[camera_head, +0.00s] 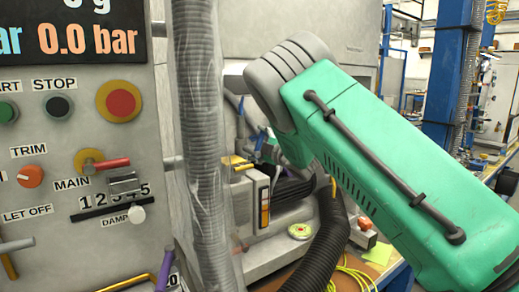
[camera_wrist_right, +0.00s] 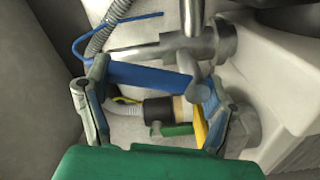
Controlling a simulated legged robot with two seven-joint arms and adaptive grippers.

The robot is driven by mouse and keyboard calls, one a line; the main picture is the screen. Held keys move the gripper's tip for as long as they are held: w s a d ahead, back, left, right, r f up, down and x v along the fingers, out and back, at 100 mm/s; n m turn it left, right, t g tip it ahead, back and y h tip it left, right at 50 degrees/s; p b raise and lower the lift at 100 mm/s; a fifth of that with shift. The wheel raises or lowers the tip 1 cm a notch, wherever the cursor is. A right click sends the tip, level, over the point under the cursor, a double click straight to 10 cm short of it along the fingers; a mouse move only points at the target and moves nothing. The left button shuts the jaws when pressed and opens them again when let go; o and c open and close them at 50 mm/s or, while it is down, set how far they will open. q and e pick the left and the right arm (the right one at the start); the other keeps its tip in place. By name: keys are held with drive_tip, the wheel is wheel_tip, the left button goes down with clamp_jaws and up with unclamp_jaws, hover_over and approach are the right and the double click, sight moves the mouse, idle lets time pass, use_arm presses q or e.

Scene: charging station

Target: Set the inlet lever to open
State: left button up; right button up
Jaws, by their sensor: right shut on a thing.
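In the right wrist view, a blue lever (camera_wrist_right: 150,76) spans between the two fingers of my right gripper (camera_wrist_right: 152,105), near a grey metal valve and pipe (camera_wrist_right: 207,42). The fingers are well apart, with the lever between them, and they bear on it. A yellow handle (camera_wrist_right: 199,127) and a green handle (camera_wrist_right: 177,130) are close to the right finger. No label shows which is the inlet lever. In the head view, my right gripper (camera_head: 252,132) reaches in behind the ribbed hose, and its fingers are partly hidden by the hose and my green arm. My left gripper is not in view.
In the head view, a ribbed grey hose (camera_head: 200,130) stands upright beside the control panel (camera_head: 60,180) with its buttons and small levers. A black hose (camera_head: 325,245) curves down below my right arm. A small round tin (camera_head: 300,231) sits beside it.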

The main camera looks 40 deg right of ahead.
drive_tip(key=shift+a+f+n+b, duration=0.1)
drive_tip(key=shift+a+n+b, duration=0.15)
drive_tip(key=shift+n, duration=0.45)
drive_tip(key=shift+a+f+n+b, duration=0.15)
drive_tip(key=shift+n+b, duration=0.15)
drive_tip(key=shift+n, duration=0.4)
drive_tip(key=shift+a+f+n+b, duration=0.1)
drive_tip(key=shift+a+n+b, duration=0.15)
drive_tip(key=shift+n, duration=0.45)
drive_tip(key=o, duration=1.6)
drive_tip(key=shift+o, duration=0.2)
drive_tip(key=shift+w, duration=0.1)
drive_tip(key=shift+r, duration=0.1)
drive_tip(key=shift+s, duration=0.5)
drive_tip(key=s+a, duration=0.1)
drive_tip(key=s, duration=1)
drive_tip(key=shift+w+a, duration=0.1)
